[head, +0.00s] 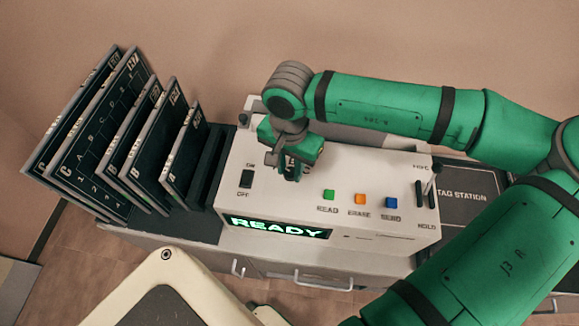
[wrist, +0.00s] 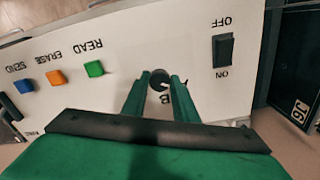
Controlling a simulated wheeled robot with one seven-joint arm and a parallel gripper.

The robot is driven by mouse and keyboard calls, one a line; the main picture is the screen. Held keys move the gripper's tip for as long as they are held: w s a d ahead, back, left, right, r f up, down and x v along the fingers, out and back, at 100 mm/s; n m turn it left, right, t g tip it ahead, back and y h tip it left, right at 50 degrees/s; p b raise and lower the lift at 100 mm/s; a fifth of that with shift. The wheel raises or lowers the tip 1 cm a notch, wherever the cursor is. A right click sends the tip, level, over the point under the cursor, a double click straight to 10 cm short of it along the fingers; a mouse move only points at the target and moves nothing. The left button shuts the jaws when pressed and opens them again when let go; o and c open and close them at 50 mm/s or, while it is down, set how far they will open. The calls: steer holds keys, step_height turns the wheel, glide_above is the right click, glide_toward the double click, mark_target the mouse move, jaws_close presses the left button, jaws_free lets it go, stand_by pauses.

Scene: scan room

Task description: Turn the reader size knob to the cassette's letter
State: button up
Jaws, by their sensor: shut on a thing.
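The size knob (wrist: 158,78) is a small dark round knob on the white reader, between the ON/OFF switch and the READ button. My gripper (wrist: 158,86) is shut on it, one green finger on each side; the wrist view shows a letter B printed beside it. Other dial letters and the knob's pointer are hidden or unclear. In the head view my gripper (head: 291,172) covers the knob. The reader (head: 270,195) shows READY on its display (head: 275,227). Several dark cassettes stand in a rack at the left, lettered C (head: 70,130), B (head: 157,150) and A (head: 184,158).
The reader's front has a green READ button (head: 329,195), an orange ERASE button (head: 360,199), a blue SEND button (head: 392,203), a power switch (head: 246,178) and a lever (head: 433,180) at the right. A dark TAG STATION pad (head: 462,197) lies beyond it. Empty rack slots adjoin the reader.

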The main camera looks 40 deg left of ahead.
mark_target(290, 172)
steer(key=o, duration=1.1)
steer(key=shift+c, duration=0.2)
step_height(290, 172, up, 11)
steer(key=shift+f, duration=0.1)
